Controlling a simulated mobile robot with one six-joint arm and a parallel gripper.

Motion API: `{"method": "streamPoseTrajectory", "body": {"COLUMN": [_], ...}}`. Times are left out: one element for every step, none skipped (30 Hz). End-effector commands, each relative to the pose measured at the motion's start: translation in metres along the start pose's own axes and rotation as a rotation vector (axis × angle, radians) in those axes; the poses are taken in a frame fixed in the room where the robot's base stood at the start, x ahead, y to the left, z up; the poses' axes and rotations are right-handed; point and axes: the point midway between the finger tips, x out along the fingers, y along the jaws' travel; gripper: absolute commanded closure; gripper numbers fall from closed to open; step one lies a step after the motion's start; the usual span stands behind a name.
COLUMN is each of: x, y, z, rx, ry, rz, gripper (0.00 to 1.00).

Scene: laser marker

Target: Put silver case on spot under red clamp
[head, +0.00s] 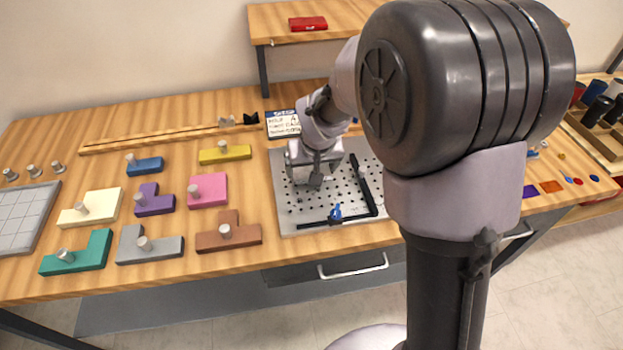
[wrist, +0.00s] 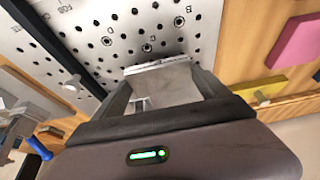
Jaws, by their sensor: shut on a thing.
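My gripper (head: 315,176) is over the left part of the perforated metal plate (head: 288,218). In the wrist view its two dark fingers (wrist: 162,98) are shut on the silver case (wrist: 165,82), a flat grey metal piece between them. The case's gap to the plate (wrist: 180,35) cannot be told. A blue clamp (head: 336,212) stands at the plate's front rail, and a blue handle (wrist: 38,148) shows at lower left in the wrist view. No red clamp can be made out; my arm hides part of the plate's right side.
Black rails (head: 364,186) edge the plate's right and front. Coloured knobbed blocks, including pink (head: 208,190) and brown (head: 230,238), lie left of the plate. A sign card (head: 283,123) stands behind it. A red box (head: 308,23) sits on the back shelf.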

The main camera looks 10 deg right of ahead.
Motion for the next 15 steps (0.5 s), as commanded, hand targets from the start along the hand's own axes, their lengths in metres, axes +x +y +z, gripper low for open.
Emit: {"method": "streamPoseTrajectory", "body": {"x": [0.0146,0.0174,0.0179,0.0168,0.0156,0.0150,0.0148,0.0147,0.0153,0.0163,0.0175,0.0189,0.0190,0.0183,0.0180], "y": [0.0000,0.0000,0.0000,0.0000,0.0000,0.0000,0.0000,0.0000,0.0000,0.0000,0.0000,0.0000,0.0000,0.0000,0.0000], "z": [0.0067,0.0076,0.0076,0.0070,0.0065,0.0062,0.0061,0.0061,0.0063,0.0067,0.0072,0.0078,0.0079,0.0076,0.0075], "rx": [0.000,0.000,0.000,0.000,0.000,0.000,0.000,0.000,0.000,0.000,0.000,0.000,0.000,0.000,0.000], "ry": [-0.002,-0.001,0.000,0.000,0.000,0.000,0.000,0.000,0.000,0.000,0.000,0.000,0.000,0.000,0.000], "rz": [0.000,0.000,0.000,0.000,0.000,0.000,0.000,0.000,0.000,0.000,0.000,0.000,0.000,0.000,0.000], "gripper": [0.56,0.56,0.56,0.55,0.55,0.56,0.56,0.56,0.56,0.56,0.56,0.56,0.12,0.06,0.00]}}
